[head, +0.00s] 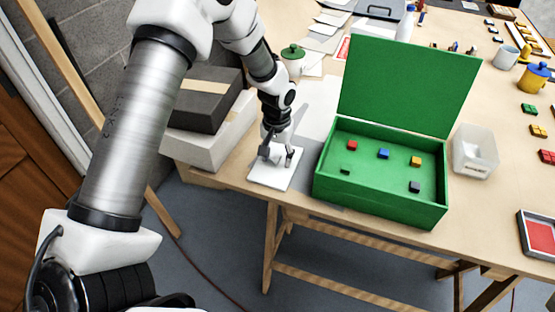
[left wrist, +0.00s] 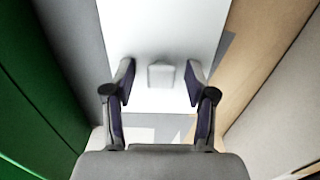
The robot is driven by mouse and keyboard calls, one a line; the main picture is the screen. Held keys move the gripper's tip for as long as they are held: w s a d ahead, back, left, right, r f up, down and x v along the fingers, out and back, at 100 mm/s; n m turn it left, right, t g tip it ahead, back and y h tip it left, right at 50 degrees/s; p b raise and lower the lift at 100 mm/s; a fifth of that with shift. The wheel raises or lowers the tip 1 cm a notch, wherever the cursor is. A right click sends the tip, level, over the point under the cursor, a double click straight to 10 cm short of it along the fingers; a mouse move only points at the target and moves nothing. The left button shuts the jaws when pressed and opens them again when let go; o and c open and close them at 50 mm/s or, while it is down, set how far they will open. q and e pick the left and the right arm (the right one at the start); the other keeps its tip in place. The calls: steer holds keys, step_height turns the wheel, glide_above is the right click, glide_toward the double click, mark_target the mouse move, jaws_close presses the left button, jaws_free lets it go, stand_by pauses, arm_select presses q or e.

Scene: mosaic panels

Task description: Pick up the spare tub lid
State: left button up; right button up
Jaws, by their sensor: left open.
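The spare tub lid is a flat white plate (head: 266,179) near the table's front edge, left of the green box. In the left wrist view the lid (left wrist: 160,30) fills the upper middle, with a small white square knob (left wrist: 161,76) on it. My left gripper (head: 277,156) is just above the lid, pointing down. In the left wrist view its open fingers (left wrist: 160,80) stand on either side of the knob, with a gap on each side. Whether the fingertips touch the plate I cannot tell. My right gripper is not in view.
A green box (head: 380,205) with its lid raised holds several coloured blocks, close on the lid's right. A dark box (head: 205,105) on a pale box (head: 210,150) stands at the left. A translucent white tub (head: 474,160) stands right of the green box.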

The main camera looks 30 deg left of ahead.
arm_select(q)
steer(key=shift+s+r, duration=0.2)
steer(key=shift+c, duration=0.3)
steer(key=shift+s+r, duration=0.15)
steer(key=shift+s, duration=0.05)
steer(key=c, duration=1)
steer(key=shift+w, duration=0.1)
